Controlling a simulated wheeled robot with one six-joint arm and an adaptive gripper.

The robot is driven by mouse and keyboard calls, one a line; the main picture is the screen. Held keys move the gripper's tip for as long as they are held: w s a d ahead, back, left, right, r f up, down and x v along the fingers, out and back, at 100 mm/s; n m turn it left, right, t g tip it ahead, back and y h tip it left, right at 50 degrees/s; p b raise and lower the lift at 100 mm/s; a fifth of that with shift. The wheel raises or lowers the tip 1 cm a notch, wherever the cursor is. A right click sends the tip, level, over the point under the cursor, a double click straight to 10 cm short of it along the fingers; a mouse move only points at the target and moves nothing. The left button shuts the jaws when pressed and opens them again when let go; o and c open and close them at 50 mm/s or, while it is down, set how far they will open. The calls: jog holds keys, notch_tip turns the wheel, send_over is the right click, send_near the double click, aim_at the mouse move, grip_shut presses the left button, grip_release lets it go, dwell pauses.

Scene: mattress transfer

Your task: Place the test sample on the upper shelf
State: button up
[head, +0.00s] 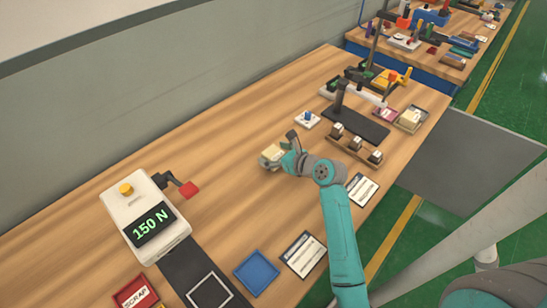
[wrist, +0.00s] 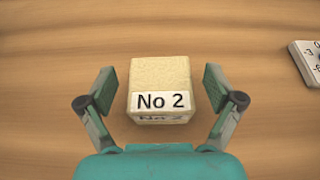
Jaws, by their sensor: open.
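A pale yellow foam block labelled "No 2" (wrist: 160,80) lies on the wooden bench in the wrist view. It also shows in the head view (head: 269,155), partly hidden by my gripper. My gripper (wrist: 159,76) is open, with one finger on each side of the block and a visible gap on both sides. In the head view my gripper (head: 280,156) is low over the bench at the block. I cannot make out an upper shelf clearly in either view.
A white device reading "150 N" (head: 150,222) stands at the left. A blue tray (head: 256,272) and red scrap bin (head: 135,293) are at the front. A dark stand (head: 357,121) and small weights are beyond my arm. The wooden bench (head: 215,140) is clear behind the block.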

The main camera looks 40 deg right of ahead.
jog(key=shift+r, duration=0.15)
jog(key=c, duration=1.3)
